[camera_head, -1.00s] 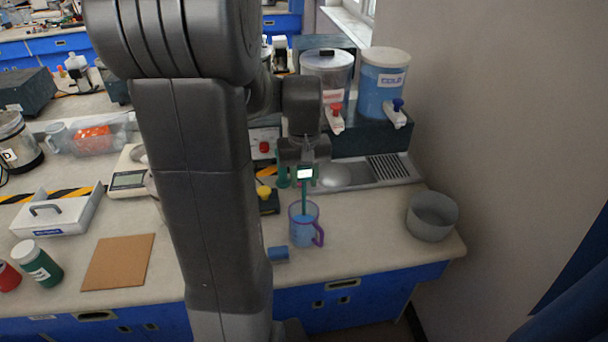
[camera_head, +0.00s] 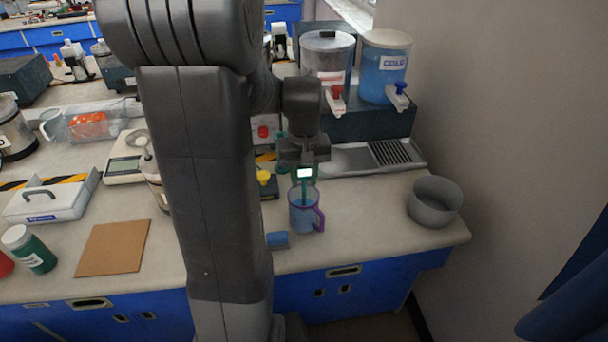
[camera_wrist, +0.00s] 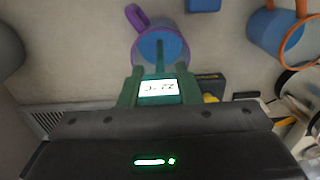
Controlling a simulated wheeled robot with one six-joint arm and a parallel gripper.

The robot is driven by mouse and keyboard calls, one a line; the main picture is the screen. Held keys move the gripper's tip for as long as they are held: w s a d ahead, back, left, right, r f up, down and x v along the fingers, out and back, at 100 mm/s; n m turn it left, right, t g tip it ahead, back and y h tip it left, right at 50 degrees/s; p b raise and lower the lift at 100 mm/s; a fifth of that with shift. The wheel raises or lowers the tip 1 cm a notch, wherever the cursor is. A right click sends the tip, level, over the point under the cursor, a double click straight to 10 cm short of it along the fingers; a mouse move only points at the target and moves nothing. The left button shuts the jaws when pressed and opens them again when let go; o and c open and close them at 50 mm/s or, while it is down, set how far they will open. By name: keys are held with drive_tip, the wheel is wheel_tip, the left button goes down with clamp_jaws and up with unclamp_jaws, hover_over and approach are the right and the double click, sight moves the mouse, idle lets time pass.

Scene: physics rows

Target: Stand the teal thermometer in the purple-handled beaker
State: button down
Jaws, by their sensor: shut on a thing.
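The teal thermometer (camera_head: 304,175) is upright in my gripper (camera_head: 303,167), its white display facing the head camera. Its display also shows in the wrist view (camera_wrist: 159,88). My gripper is shut on the thermometer's head. The purple-handled beaker (camera_head: 303,218) stands upright on the counter directly below, holding blue liquid. The thermometer's stem runs down into the beaker's mouth; whether its tip touches the bottom is hidden. In the wrist view the beaker (camera_wrist: 163,37) is just beyond the fingers, with its purple handle at upper left.
A grey bowl (camera_head: 436,201) stands right of the beaker. A blue block-like object (camera_head: 278,240) lies at its front left. An orange-handled blue beaker (camera_wrist: 272,30) shows in the wrist view. The drip tray (camera_head: 375,157) and dispensers are behind. Counter between beaker and bowl is clear.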

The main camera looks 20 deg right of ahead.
drive_tip(key=c, duration=1)
unclamp_jaws()
drive_tip(key=shift+o, duration=0.2)
drive_tip(key=shift+r, duration=0.15)
wheel_tip(320, 180, up, 14)
drive_tip(key=shift+f, duration=0.25)
drive_tip(key=shift+f, duration=0.1)
wheel_tip(320, 180, down, 13)
drive_tip(key=shift+f, duration=0.1)
drive_tip(key=shift+r+p, duration=0.7)
drive_tip(key=shift+r, duration=0.1)
